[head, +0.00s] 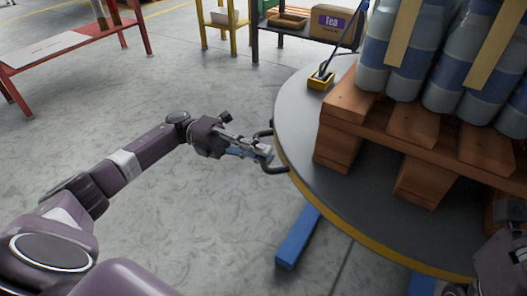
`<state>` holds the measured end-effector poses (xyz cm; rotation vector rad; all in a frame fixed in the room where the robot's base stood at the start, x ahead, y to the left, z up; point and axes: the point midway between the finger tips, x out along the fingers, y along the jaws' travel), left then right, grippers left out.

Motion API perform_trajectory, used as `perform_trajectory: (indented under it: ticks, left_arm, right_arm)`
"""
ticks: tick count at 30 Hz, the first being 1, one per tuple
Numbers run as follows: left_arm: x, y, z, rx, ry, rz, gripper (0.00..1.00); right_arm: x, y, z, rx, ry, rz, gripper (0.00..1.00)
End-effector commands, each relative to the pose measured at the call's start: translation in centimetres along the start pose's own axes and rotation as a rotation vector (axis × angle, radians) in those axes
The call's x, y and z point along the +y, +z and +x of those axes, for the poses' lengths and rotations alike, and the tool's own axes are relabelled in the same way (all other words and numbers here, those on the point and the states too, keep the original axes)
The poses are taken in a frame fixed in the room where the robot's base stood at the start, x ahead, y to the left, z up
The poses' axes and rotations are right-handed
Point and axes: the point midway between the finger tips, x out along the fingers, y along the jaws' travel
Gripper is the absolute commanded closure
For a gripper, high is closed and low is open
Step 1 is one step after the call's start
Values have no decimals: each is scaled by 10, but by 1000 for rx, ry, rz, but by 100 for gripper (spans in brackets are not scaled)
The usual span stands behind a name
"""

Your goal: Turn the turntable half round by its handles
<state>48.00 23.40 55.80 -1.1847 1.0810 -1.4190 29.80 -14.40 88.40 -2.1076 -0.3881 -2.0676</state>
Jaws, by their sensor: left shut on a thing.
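The turntable (300,108) is a grey round disc with a yellow edge, at the right of the head view. A dark bar handle (277,170) sticks out from its left edge. My left gripper (264,152) is at this handle and shut on it; the fingers cover part of the bar. A wooden pallet (345,130) with large bottles (432,60) stands on the disc. My right arm shows at the lower right corner by the disc's near edge; its fingertips cannot be made out. The disc's right side is outside the view.
Blue floor beams (297,238) stick out under the turntable. A yellow block with a blue-handled tool (321,78) sits on the disc's far left part. A red table (60,48), a yellow stand (222,22) and a dark shelf with a Tea box (333,24) stand behind. The floor at left is clear.

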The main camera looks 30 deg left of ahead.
Motion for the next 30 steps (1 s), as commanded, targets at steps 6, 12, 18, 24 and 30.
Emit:
perform_trajectory:
  ticks: [6, 12, 18, 24, 30]
  left_arm:
    - [1, -1, 0, 4, 1, -1, 100]
    - [1, -1, 1, 4, 1, -1, 73]
    - [0, -1, 1, 4, 0, 0, 71]
    - [1, 0, -6, 2, 1, -1, 71]
    - [0, 1, -34, -1, 1, 0, 71]
  right_arm:
    - [0, -1, 1, 4, 0, -1, 100]
    - [0, -1, 1, 4, 0, -1, 100]
    - [0, -1, 1, 3, 0, -1, 100]
    - [1, 2, -1, -7, 5, -1, 100]
    - [1, 1, -1, -4, 3, -1, 100]
